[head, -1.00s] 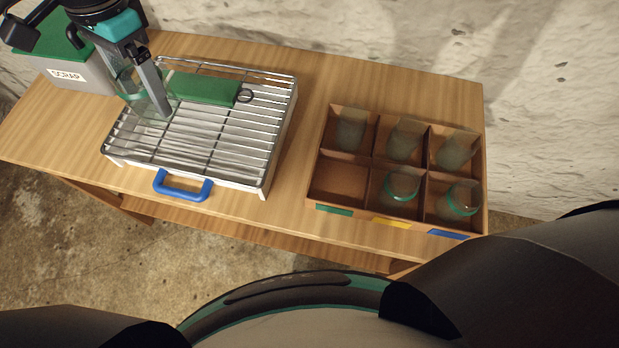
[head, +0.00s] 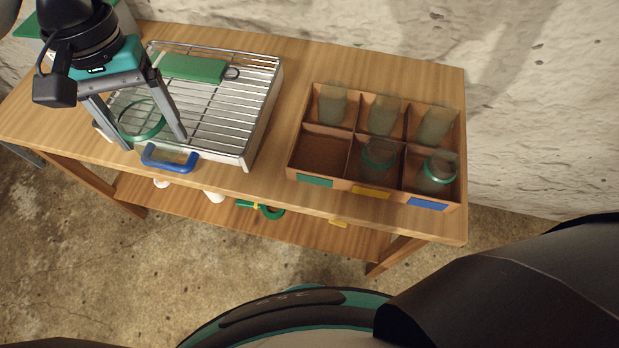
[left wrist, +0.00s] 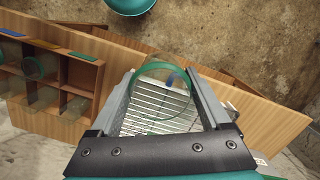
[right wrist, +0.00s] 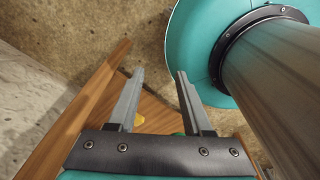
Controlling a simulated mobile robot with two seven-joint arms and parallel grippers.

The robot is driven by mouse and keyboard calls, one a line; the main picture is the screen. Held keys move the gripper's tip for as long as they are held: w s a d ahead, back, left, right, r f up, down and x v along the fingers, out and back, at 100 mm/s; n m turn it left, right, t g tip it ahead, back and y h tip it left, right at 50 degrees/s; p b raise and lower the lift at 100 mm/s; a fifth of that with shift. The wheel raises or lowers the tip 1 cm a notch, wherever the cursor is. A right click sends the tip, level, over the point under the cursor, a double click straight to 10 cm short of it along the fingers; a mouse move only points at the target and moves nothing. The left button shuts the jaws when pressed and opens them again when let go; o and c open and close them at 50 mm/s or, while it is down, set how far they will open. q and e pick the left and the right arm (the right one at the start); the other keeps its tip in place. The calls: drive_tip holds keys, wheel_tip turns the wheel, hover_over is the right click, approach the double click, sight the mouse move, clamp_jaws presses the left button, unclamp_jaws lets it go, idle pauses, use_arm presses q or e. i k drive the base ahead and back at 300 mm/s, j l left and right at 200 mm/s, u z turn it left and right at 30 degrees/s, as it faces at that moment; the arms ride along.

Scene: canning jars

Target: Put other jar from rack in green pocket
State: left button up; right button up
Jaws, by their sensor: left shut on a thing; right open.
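My left gripper (head: 155,143) is shut on a clear glass jar with a green ring (head: 142,136), over the front left part of the wire rack (head: 215,125). In the left wrist view the jar (left wrist: 162,117) sits between the two fingers, with the rack behind it. No other jar shows on the rack. The divided wooden box (head: 290,160) stands to the right. Its front left pocket (head: 322,152), above the green tag (head: 314,180), is empty. The other pockets each hold a jar. My right gripper (right wrist: 160,72) is open and empty, away from the rack and box.
A green block (head: 193,67) with a dark ring lies at the rack's back. A blue handle (head: 170,158) sticks out in front. Bare tabletop (head: 272,135) separates rack and box. A lower shelf (head: 300,225) holds small items.

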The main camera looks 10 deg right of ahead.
sight(321, 160)
drive_tip(key=k+l+u, duration=0.15)
drive_tip(key=l, duration=0.25)
drive_tip(key=k+l+u, duration=0.2)
drive_tip(key=l, duration=0.15)
drive_tip(key=k+l+u, duration=0.15)
drive_tip(key=l, duration=0.2)
drive_tip(key=k+l+u, duration=0.15)
drive_tip(key=l, duration=0.2)
drive_tip(key=i+l+u, duration=0.1)
drive_tip(key=l, duration=0.35)
drive_tip(key=i+l+u, duration=0.15)
drive_tip(key=l, duration=0.3)
drive_tip(key=i+l+u, duration=0.1)
drive_tip(key=l, duration=0.35)
drive_tip(key=i+l+u, duration=0.1)
drive_tip(key=l, duration=0.35)
